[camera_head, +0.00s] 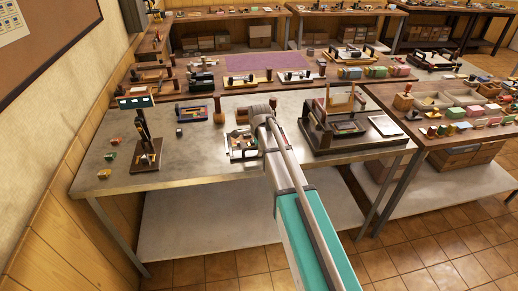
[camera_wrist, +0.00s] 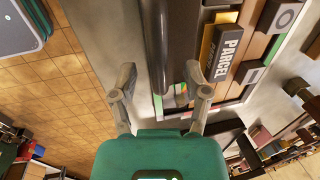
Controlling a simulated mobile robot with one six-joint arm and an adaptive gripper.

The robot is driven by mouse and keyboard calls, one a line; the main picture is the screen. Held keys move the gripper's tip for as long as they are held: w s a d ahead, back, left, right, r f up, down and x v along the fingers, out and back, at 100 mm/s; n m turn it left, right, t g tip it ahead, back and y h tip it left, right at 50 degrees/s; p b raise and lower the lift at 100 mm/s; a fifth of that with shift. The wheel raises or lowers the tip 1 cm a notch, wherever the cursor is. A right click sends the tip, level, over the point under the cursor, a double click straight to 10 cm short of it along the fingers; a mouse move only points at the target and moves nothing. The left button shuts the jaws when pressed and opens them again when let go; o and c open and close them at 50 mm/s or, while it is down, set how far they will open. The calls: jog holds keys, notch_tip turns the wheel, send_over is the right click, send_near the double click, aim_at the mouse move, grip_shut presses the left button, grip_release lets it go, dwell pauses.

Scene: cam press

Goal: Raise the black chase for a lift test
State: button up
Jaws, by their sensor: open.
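The black chase (camera_head: 237,157) lies near the front edge of the grey worktable, partly hidden behind my arm in the head view. It holds printing blocks and type pieces. In the wrist view a thick dark bar (camera_wrist: 157,45), seemingly the chase's near side or handle, runs between the fingers of my gripper (camera_wrist: 160,82). A yellow and black block lettered PARCEL (camera_wrist: 226,47) sits beside the bar. My gripper is open above the chase, one finger on each side of the bar. I cannot tell whether either finger touches it.
A dark press (camera_head: 335,130) with a wooden piece stands to the right on the grey table (camera_head: 170,180). A lever stand (camera_head: 146,150) is at the left. The table's front middle-left is clear.

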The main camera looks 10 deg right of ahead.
jog(key=shift+f, duration=0.15)
grip_shut()
dwell(0.4)
